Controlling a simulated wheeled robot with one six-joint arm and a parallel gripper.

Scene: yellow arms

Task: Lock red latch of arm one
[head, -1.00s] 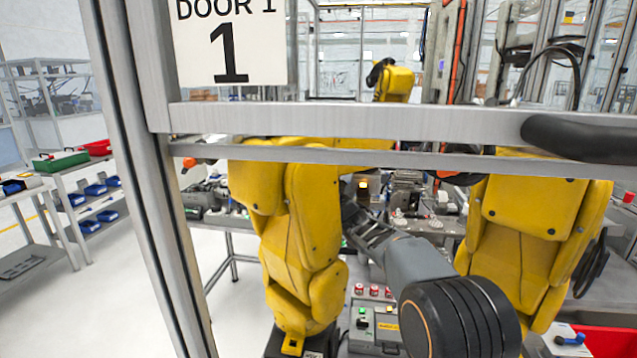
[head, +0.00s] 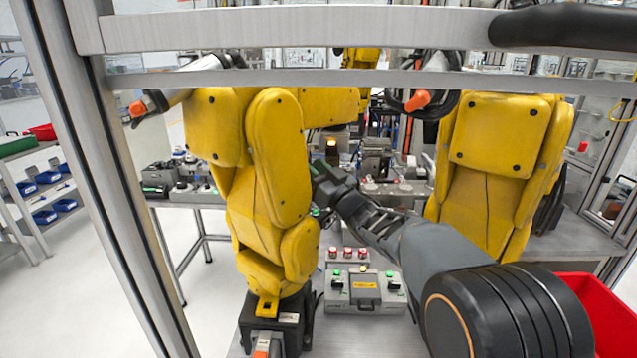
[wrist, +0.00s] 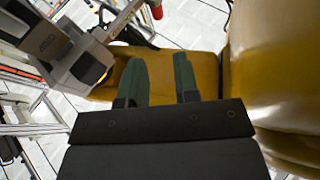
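The nearer-left yellow arm (head: 278,160) stands on a dark base (head: 275,325) in the head view. A silver part with an orange-red end (head: 262,347) shows at the foot of this base. I cannot tell whether it is the red latch. My gripper (head: 314,188) is beside the arm's right side, partly hidden by my own wrist. In the wrist view my gripper (wrist: 157,62) has its two green fingers apart with nothing between them, in front of a yellow arm surface (wrist: 210,73). A small red end (wrist: 156,11) shows at the top there.
Another yellow arm (head: 493,165) stands to the right. A metal door frame bar (head: 300,28) crosses the top. A grey control box (head: 365,290) with buttons and a red bin (head: 600,310) are low in view. A grey device (wrist: 65,50) is at the wrist view's upper left.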

